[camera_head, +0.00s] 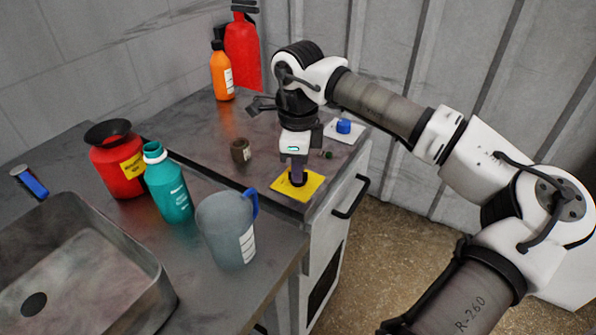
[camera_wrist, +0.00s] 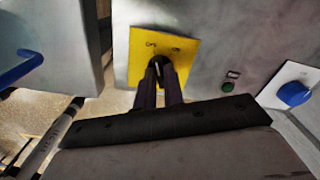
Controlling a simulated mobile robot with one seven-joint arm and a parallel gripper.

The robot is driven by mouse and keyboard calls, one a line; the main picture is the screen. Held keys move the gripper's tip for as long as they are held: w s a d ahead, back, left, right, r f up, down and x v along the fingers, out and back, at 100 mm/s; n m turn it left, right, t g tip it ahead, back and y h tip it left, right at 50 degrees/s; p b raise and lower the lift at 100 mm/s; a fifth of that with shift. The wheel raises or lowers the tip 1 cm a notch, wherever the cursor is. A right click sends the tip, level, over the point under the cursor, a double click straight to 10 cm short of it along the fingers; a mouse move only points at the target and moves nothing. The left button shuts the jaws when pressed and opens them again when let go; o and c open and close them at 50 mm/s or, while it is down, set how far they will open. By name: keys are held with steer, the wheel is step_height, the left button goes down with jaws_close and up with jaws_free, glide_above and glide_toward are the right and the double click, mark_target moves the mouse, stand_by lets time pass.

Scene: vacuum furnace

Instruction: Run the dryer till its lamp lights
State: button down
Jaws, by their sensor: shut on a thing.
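A yellow plate (camera_head: 312,186) lies on the metal top of the cabinet, near its front edge. It also shows in the wrist view (camera_wrist: 183,42), with small lettering and a dark knob (camera_wrist: 156,65) with a pale mark on it. My gripper (camera_head: 296,180) points down over the plate with its fingers shut on the knob; the fingers hide part of it. A small green lamp (camera_wrist: 228,87) beside a small label is to the right of the plate in the wrist view and looks dark, not lit. It also shows in the head view (camera_head: 328,154).
A blue knob (camera_head: 344,126) on a white plate is at the right. A small brown pot (camera_head: 240,150) and an orange bottle (camera_head: 221,72) stand behind. A grey jug (camera_head: 224,229), teal bottle (camera_head: 170,190) and red container (camera_head: 117,163) stand left near a sink (camera_head: 140,283).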

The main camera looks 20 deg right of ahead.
steer(key=shift+n, duration=0.5)
steer(key=c, duration=1.5)
jaws_free()
step_height(320, 180, up, 14)
steer(key=b, duration=0.1)
steer(key=shift+s+f, duration=0.1)
steer(key=shift+f, duration=0.05)
